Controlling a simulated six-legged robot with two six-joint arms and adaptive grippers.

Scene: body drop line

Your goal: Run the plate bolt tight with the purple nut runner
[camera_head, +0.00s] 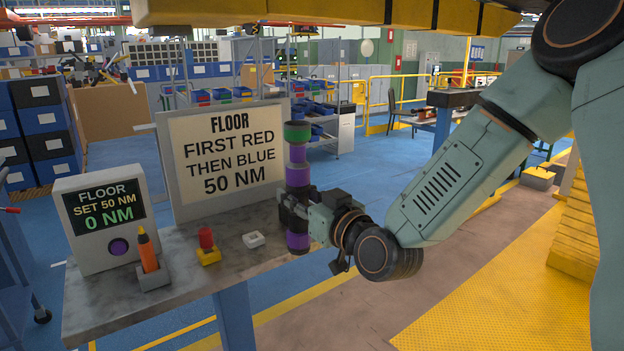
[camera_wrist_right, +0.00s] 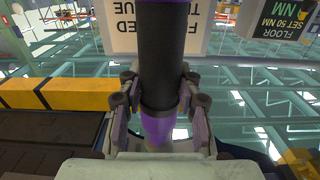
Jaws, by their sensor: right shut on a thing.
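The purple nut runner (camera_head: 298,241) is held upright in my right gripper (camera_head: 294,206), beside the right end of the workbench. It has a dark middle and a green band near its top. In the right wrist view, my right gripper (camera_wrist_right: 158,100) has its fingers closed on both sides of the runner's dark, purple-edged body (camera_wrist_right: 166,55). I cannot make out the plate bolt in either view. My left gripper is not in view.
The bench (camera_head: 215,275) carries a display box (camera_head: 78,245) reading "SET 50 NM, 0 NM", a sign (camera_head: 222,150) reading "FIRST RED THEN BLUE", an orange marker (camera_head: 147,250), a red-topped yellow block (camera_head: 207,250) and a small white piece (camera_head: 253,240). A yellow beam (camera_head: 280,14) crosses overhead.

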